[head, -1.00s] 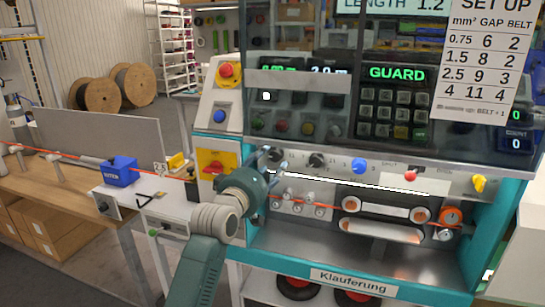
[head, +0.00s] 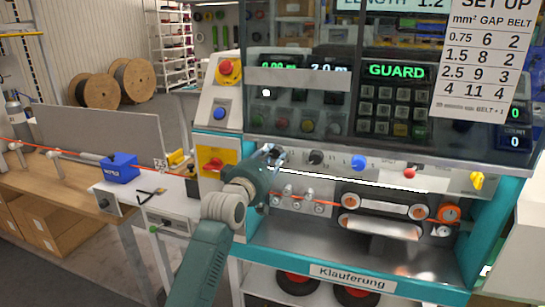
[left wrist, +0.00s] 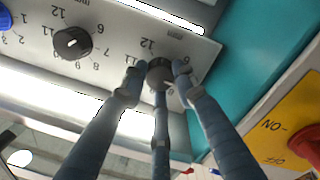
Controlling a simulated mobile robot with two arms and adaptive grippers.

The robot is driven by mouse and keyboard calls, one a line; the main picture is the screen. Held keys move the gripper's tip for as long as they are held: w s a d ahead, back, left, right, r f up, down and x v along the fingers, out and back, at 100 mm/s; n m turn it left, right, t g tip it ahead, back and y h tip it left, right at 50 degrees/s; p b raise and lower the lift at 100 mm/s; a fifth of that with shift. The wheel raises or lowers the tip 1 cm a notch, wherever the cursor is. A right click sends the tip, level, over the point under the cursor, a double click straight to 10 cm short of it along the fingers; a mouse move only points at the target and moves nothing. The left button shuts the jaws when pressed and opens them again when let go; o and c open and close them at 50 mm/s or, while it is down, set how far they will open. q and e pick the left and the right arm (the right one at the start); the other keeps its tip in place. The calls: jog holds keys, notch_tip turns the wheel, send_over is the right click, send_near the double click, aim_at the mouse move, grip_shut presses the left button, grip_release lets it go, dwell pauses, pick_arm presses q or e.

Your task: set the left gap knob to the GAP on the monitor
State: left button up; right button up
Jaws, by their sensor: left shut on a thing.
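The left gap knob is a small dark knob (left wrist: 159,74) on the grey dial strip. In the left wrist view it sits between the blue-grey fingers of my left gripper (left wrist: 158,80), which are shut on it. Printed numbers, including 11 and 12, show around it; its exact setting is hard to read. In the head view my left gripper (head: 274,155) covers this knob at the strip's left end. The monitor (head: 392,5) shows at the top edge with LENGTH 1.2; no GAP line is in view. My right gripper is not in view.
A second dark knob (head: 316,158), a blue knob (head: 359,162) and a red knob (head: 409,173) sit along the strip. A set-up sheet (head: 482,55) lists GAP and BELT. The red-and-yellow switch (head: 213,163) is close left of my gripper. Rollers (head: 383,207) are below.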

pick_arm(q)
jog(key=shift+f+m, duration=0.15)
jog(key=shift+m, duration=0.25)
dwell(0.5)
jog(key=m+p, duration=0.2)
jog(key=m, duration=0.1)
jog(key=m+p, duration=0.1)
jog(key=m, duration=0.3)
jog(key=shift+p, duration=0.3)
jog(key=m+p, duration=0.1)
jog(key=m, duration=0.3)
jog(key=shift+m+y, duration=0.4)
jog(key=m+p, duration=0.1)
jog(key=m, duration=0.3)
jog(key=shift+p, duration=0.3)
jog(key=shift+f+m, duration=0.1)
jog(key=shift+m, duration=0.3)
